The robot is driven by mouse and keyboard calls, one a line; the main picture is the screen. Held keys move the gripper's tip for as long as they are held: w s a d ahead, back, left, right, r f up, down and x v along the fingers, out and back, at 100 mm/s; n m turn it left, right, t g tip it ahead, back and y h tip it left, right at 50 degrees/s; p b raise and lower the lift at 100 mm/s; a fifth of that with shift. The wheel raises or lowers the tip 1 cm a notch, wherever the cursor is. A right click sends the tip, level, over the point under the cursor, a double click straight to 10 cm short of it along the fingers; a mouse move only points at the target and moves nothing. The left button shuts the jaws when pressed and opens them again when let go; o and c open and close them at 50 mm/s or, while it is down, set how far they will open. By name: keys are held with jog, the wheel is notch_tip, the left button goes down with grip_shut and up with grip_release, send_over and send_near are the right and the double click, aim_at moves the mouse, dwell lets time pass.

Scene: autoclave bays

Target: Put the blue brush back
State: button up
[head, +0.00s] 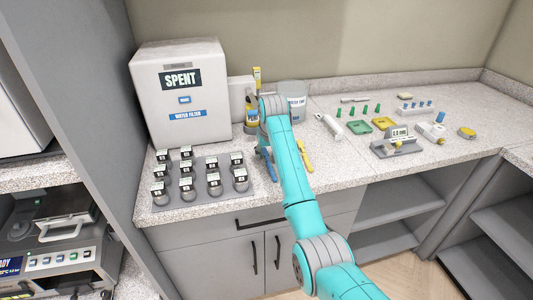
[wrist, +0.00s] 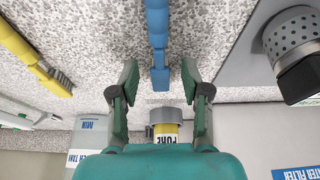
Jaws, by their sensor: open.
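The blue brush (wrist: 157,38) lies on the speckled worktop in the wrist view, its narrow end between my gripper's fingertips, with a gap on each side. My gripper (wrist: 160,82) is open and empty. In the head view, part of the blue brush (head: 271,172) shows just left of my arm, and my arm hides most of the gripper. A yellow brush (wrist: 32,55) lies to the left in the wrist view; it also shows right of my arm in the head view (head: 305,155). A yellow-and-grey container marked PURE (wrist: 167,130) stands beyond the fingers.
A mat with several labelled metal canisters (head: 214,184) is left of the brush. A white box marked SPENT (head: 180,95) stands behind it. A clear labelled tank (head: 296,98) stands at the back. Small trays and tools, including a green tray (head: 359,127), occupy the right.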

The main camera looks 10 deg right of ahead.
aim_at(269, 165)
jog(key=v, duration=1.2)
jog(key=shift+s, duration=0.1)
